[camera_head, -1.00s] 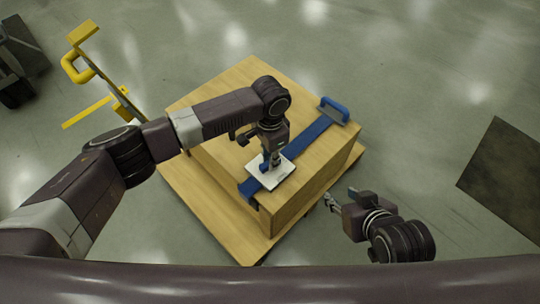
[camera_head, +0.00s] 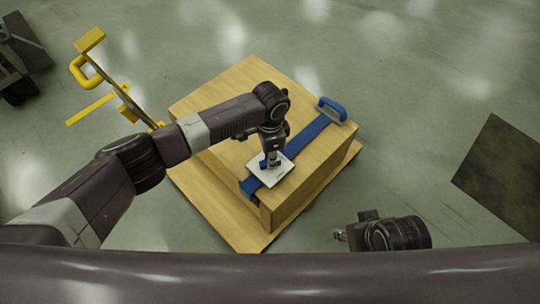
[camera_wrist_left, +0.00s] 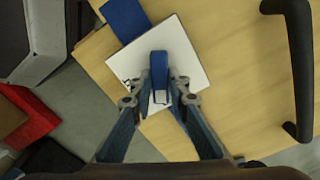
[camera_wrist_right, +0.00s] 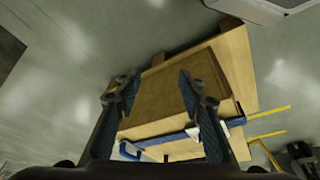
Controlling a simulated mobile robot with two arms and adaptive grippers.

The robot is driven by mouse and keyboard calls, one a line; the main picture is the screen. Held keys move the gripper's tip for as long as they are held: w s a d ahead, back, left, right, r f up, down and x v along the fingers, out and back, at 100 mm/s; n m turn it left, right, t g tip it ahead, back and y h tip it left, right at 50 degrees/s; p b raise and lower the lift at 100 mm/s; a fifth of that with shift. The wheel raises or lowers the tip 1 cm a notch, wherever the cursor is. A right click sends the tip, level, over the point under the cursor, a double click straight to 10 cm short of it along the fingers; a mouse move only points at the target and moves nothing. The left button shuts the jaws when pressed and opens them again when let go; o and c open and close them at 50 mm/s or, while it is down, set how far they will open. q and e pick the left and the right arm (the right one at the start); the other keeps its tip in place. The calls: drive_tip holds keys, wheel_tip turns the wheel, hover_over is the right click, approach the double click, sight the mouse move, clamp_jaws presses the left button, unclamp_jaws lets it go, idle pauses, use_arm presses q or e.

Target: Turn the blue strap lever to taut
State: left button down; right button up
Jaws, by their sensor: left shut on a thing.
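The blue strap lever (camera_wrist_left: 159,74) stands on a white square plate (camera_head: 281,177) on top of a wooden crate. It also shows in the head view, small and partly covered by my gripper. My left gripper (camera_wrist_left: 160,96) is shut on the lever, one finger on each side of it. In the head view my left gripper (camera_head: 270,161) points down over the plate. A blue strap (camera_head: 302,139) runs across the crate top under the plate. My right gripper (camera_wrist_right: 157,90) is open and empty, off the crate's near right side.
The wooden crate (camera_head: 225,90) sits on a wooden pallet (camera_head: 212,211). A blue handle (camera_head: 333,108) stands at the strap's far end. A yellow-handled cart (camera_head: 88,40) is at the left. A dark panel (camera_head: 505,180) lies at the right.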

use_arm(q)
drive_tip(key=m+p, duration=0.2)
drive_tip(key=m, duration=0.4)
drive_tip(key=shift+r+p, duration=0.1)
drive_tip(key=shift+p, duration=0.2)
drive_tip(key=m, duration=0.3)
drive_tip(key=shift+d, duration=0.1)
drive_tip(key=shift+m+p, duration=0.35)
drive_tip(key=shift+m, duration=1.35)
use_arm(e)
wheel_tip(320, 180, down, 13)
drive_tip(key=shift+a+g, duration=0.15)
drive_tip(key=shift+g, duration=0.25)
drive_tip(key=shift+f, duration=0.15)
use_arm(q)
drive_tip(key=c, duration=1.8)
unclamp_jaws()
drive_tip(key=shift+c, duration=0.2)
use_arm(e)
drive_tip(key=shift+w, duration=0.2)
use_arm(q)
wheel_tip(320, 180, up, 12)
use_arm(e)
drive_tip(key=shift+s, duration=0.15)
